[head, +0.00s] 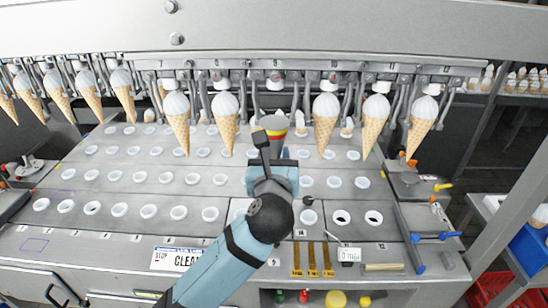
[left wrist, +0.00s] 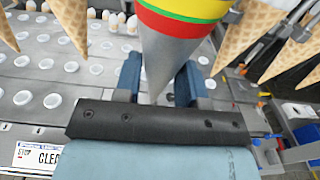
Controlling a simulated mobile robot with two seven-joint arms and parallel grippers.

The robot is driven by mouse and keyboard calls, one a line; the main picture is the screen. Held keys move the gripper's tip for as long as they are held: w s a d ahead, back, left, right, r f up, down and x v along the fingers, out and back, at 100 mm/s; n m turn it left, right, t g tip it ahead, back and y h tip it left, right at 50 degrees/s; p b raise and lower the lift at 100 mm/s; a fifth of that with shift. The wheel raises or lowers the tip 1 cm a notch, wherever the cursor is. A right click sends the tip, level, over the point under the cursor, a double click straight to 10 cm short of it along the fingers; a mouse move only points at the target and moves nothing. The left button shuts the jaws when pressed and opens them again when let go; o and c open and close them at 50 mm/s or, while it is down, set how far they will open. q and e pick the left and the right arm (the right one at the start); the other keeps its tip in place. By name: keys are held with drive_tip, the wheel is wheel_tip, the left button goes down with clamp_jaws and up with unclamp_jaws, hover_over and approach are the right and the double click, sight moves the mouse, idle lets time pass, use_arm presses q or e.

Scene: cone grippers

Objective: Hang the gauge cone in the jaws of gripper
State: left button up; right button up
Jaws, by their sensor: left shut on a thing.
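The gauge cone (head: 277,134) is a grey metal cone with red, yellow and green bands near its wide top. My left gripper (head: 271,155) is shut on its lower part and holds it upright, point down. The left wrist view shows the cone (left wrist: 175,55) between the blue fingers (left wrist: 160,82). The overhead rail carries a row of metal grippers. The gripper jaws (head: 275,85) above the gauge cone hold no wafer cone. The gauge cone appears below these jaws; I cannot tell whether they touch. My right gripper is not in view.
Wafer cones with white tops hang on both sides, including one at the left (head: 226,121) and one at the right (head: 326,121). Below lies a grey plate (head: 120,190) with rows of white-rimmed holes. Yellow-brown tools (head: 312,260) lie at the front.

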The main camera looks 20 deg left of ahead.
use_arm(q)
drive_tip(key=shift+w, duration=0.15)
idle(0.5)
drive_tip(key=shift+p+x, duration=0.5)
drive_tip(key=shift+x, duration=1.15)
drive_tip(key=shift+a, duration=0.1)
drive_tip(key=shift+p+x, duration=0.3)
drive_tip(key=shift+x, duration=1.7)
drive_tip(key=shift+f, duration=0.55)
idle(0.3)
drive_tip(key=o, duration=1.2)
